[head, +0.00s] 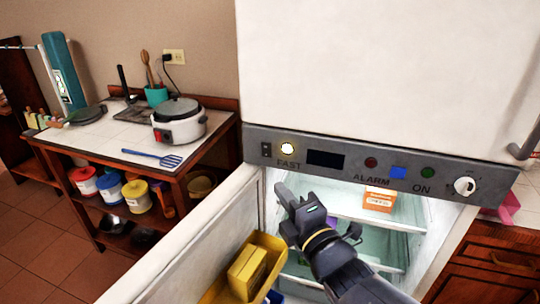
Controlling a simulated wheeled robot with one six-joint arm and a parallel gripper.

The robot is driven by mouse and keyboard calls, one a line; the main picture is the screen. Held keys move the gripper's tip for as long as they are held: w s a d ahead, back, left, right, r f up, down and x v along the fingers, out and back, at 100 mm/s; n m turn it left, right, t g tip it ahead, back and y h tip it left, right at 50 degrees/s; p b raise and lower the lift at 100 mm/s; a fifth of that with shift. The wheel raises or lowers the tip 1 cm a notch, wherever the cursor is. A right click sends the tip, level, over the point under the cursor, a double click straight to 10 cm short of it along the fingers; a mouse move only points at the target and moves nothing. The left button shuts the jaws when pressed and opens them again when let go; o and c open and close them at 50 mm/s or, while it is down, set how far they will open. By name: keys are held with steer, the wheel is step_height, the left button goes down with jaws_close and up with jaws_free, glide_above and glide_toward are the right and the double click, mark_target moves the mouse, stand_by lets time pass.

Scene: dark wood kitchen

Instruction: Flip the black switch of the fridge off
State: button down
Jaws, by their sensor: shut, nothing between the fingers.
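The white fridge (390,65) fills the right of the head view, with a grey control panel (345,180) across it. The small black switch (266,150) sits at the panel's left end, beside a lit round lamp (288,148). Which way the switch is tipped is too small to tell. My gripper (284,192) is shut and empty. It appears below the panel's left part, in front of the open lower compartment, lower and slightly right of the switch in the picture. It looks apart from the switch, though depth is hard to judge.
The lower fridge door (185,250) stands open on the left, with a yellow bin (262,245) inside it. The panel also has a dark display (325,158), a blue square (398,172) and a white knob (464,186). A side table (110,140) holds a cooker (180,122).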

steer(key=p, duration=0.2)
glide_toward(262, 146)
steer(key=w+a, duration=0.1)
steer(key=a, duration=0.3)
steer(key=shift+w+d+r+p, duration=0.1)
steer(key=shift+w+d+p, duration=0.25)
steer(key=shift+w, duration=0.7)
steer(key=shift+w+d+r+p, duration=0.15)
steer(key=shift+w+d, duration=0.35)
steer(key=shift+w, duration=0.55)
